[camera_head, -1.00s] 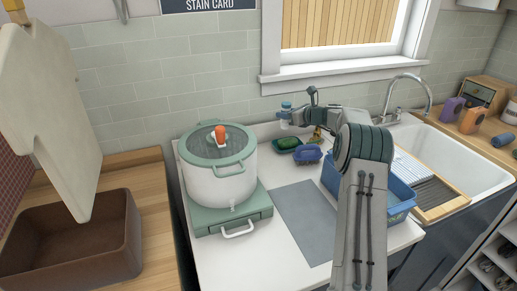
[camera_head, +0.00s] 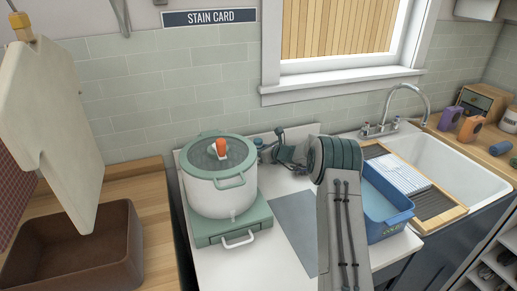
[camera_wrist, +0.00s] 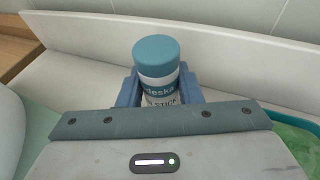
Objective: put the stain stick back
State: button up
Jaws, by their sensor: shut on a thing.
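The stain stick (camera_wrist: 156,62) is a small white and teal tube with a teal cap and lettering that reads in part "STICK". It stands upright between the blue fingers of my gripper (camera_wrist: 158,92) in the wrist view. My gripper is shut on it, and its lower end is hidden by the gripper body. In the head view my gripper (camera_head: 266,152) is low at the back of the white counter (camera_head: 262,262), just right of the pot. The stick cannot be made out there.
A white pot (camera_head: 222,200) with a green lid stands on a green base close left of my gripper. A green dish (camera_wrist: 302,150) shows at the wrist view's lower right. A blue basin (camera_head: 392,228) and sink (camera_head: 462,178) lie right. A grey mat (camera_head: 297,222) is clear.

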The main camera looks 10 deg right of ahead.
jog(key=shift+f+b, duration=0.2)
jog(key=shift+b, duration=0.1)
jog(key=o, duration=1)
jog(key=shift+r, duration=0.15)
jog(key=shift+r+p, duration=0.2)
jog(key=shift+p, duration=0.2)
jog(key=b+v, duration=0.3)
jog(key=v, duration=0.9)
jog(key=shift+f, duration=0.1)
